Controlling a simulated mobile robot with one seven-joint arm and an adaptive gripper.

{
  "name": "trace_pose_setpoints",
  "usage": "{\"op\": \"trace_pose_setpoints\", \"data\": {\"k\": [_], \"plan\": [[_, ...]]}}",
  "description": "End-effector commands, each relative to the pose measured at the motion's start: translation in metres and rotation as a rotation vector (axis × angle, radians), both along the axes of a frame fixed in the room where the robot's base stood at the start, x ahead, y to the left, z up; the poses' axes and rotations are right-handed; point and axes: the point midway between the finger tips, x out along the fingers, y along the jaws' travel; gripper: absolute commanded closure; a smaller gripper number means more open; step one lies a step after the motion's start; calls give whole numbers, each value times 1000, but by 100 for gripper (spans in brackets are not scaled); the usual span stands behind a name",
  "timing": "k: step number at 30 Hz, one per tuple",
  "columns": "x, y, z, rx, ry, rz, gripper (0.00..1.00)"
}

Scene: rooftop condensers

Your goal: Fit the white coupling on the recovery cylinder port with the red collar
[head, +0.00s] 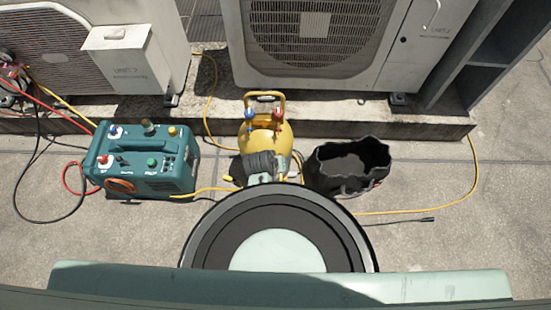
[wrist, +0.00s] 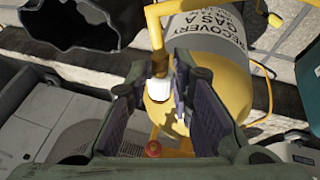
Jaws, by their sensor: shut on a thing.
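The yellow recovery cylinder (head: 278,138) stands at the centre in the head view, with a blue and a red fitting on top. In the wrist view its lettered body (wrist: 215,32) fills the upper middle. My gripper (head: 262,156) is in front of the cylinder in the head view. In the wrist view my gripper (wrist: 160,72) is shut on the white coupling (wrist: 154,92), between its fingertips. A small red round piece (wrist: 152,148) shows below the coupling, apart from it in the picture. I cannot tell whether it is the port's collar. The coupling's far end is hidden.
A teal machine (head: 145,165) with hoses stands left of the cylinder. An open black bag (head: 345,165) stands close on its right. Condenser units (head: 375,75) sit on a concrete ledge behind. Yellow hose (head: 440,209) runs over the floor at right, with open floor around it.

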Motion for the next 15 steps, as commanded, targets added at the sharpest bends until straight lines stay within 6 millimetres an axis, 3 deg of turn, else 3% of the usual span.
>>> {"op": "trace_pose_setpoints", "data": {"k": [9,15], "plan": [[-2,9,41,-314,-12,-11,100],[4,10,44,-342,-11,-10,100]]}}
